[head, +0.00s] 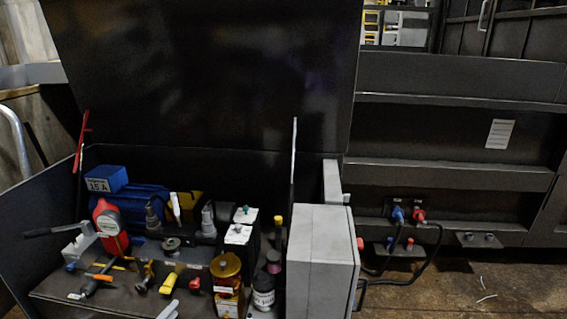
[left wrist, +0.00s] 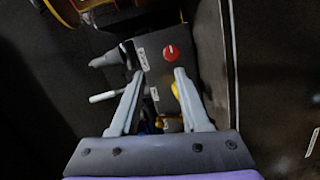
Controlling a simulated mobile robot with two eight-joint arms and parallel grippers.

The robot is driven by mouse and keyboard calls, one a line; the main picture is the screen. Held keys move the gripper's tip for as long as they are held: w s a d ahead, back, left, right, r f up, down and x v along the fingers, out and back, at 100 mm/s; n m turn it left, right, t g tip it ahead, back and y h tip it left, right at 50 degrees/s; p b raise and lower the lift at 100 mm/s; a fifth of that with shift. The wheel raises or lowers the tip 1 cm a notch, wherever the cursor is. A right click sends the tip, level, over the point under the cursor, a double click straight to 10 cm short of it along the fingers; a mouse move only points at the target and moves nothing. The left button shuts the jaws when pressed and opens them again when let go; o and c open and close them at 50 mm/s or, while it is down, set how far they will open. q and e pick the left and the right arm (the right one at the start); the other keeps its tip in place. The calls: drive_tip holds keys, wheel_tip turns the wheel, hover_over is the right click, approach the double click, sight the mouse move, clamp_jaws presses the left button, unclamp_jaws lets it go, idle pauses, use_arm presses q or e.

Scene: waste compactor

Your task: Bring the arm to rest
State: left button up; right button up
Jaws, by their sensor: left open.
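In the left wrist view my left gripper (left wrist: 157,76) is open, its two grey fingers spread apart with nothing held between them. Beyond the fingertips is a dark box with a red round knob (left wrist: 171,52) and white labels. I cannot tell the distance between the fingers and the box. In the head view I cannot clearly make out the left gripper among the machine parts. My right gripper is in neither view.
Blue and red connectors (head: 398,215) with black cables are on the wall panel.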

use_arm(q)
drive_tip(key=s+d+r+m+g+h, duration=0.1)
drive_tip(key=s+d+r+m+g, duration=0.4)
drive_tip(key=d, duration=0.4)
drive_tip(key=s+d+r+m+g, duration=0.2)
drive_tip(key=s+d+r, duration=0.1)
drive_tip(key=s+d, duration=0.5)
drive_tip(key=s+d+m+g+y, duration=0.2)
drive_tip(key=s+m+g+y, duration=0.4)
drive_tip(key=s, duration=1.8)
wheel_tip(320, 180, up, 28)
drive_tip(key=w+t+h+p, duration=0.1)
drive_tip(key=t+p, duration=0.1)
drive_tip(key=p, duration=2.2)
drive_tip(key=shift+w+f+t, duration=0.25)
drive_tip(key=shift+w+t, duration=0.05)
drive_tip(key=shift+t, duration=0.1)
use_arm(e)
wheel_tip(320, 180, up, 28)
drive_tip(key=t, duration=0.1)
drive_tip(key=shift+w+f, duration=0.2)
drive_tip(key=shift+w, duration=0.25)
use_arm(q)
drive_tip(key=shift+s, duration=0.15)
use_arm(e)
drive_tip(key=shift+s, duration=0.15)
